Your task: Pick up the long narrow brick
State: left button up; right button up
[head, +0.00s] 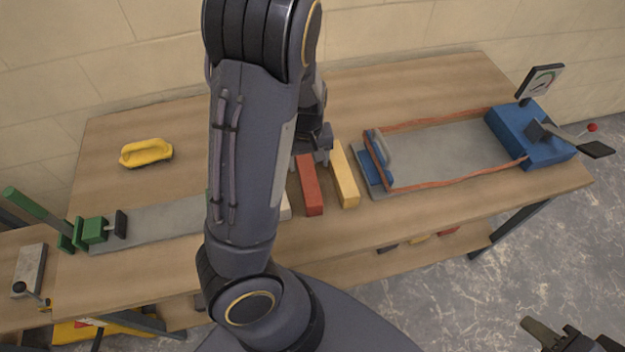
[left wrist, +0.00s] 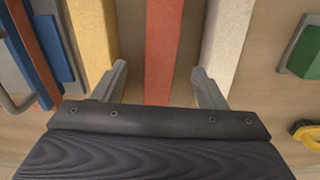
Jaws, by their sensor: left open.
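Three bricks lie side by side on the wooden table. The red brick (head: 310,190) is in the middle and looks the narrowest in the left wrist view (left wrist: 163,50). A cream-yellow brick (head: 345,175) lies on one side of it, also seen in the left wrist view (left wrist: 94,40). A whitish brick (left wrist: 228,40) lies on the other side, mostly hidden behind my arm in the head view. My left gripper (left wrist: 162,90) is open, its fingers on either side of the red brick's line, over the gaps. My right gripper (head: 568,338) is partly in view at the lower right, away from the table.
A blue device with a gauge (head: 535,135) and a grey plate with orange straps (head: 450,155) occupy the table's right. A green clamp (head: 95,230) with a grey plate is at the left. A yellow object (head: 146,152) lies behind. The wall borders the table's back.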

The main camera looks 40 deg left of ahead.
aim_at(308, 174)
pick_arm(q)
jog(key=f, duration=0.8)
jog(key=shift+w+a+b, duration=0.2)
jog(key=shift+a+b, duration=0.1)
jog(key=shift+b, duration=0.05)
jog(key=shift+r, duration=0.1)
grip_shut()
